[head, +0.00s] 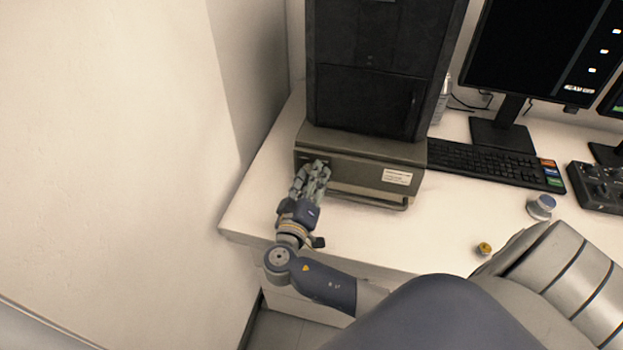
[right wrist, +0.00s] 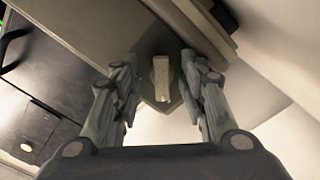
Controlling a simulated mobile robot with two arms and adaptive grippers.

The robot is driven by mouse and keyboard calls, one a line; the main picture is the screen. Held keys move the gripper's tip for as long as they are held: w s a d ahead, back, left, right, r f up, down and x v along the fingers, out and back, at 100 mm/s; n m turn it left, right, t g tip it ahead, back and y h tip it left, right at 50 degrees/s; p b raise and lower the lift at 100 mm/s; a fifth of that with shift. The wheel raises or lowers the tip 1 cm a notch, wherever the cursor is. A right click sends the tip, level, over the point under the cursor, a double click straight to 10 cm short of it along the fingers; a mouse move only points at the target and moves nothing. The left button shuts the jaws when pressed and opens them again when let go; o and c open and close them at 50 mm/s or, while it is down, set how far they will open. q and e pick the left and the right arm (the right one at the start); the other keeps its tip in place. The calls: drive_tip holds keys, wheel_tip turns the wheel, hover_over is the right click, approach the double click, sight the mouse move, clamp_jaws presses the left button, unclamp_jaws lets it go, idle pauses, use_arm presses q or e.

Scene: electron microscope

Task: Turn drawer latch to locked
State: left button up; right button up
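The drawer (head: 350,165) is a grey-beige front with a white label and a bar handle (head: 370,200), below a dark cabinet. My right gripper (head: 314,170) is at the left part of the drawer front and hides what is behind it in the head view. In the right wrist view a small pale upright tab, which looks like the latch (right wrist: 161,80), stands on a dark pointed plate. It lies between my two spread fingers, with a visible gap on both sides. My left gripper is not in view.
The dark cabinet (head: 370,75) stands above the drawer. A bare wall (head: 120,130) is left of the desk.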

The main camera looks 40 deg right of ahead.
drive_tip(key=shift+s+a+f, duration=0.1)
drive_tip(key=shift+a, duration=0.05)
drive_tip(key=v, duration=1.1)
drive_tip(key=shift+s+a, duration=0.25)
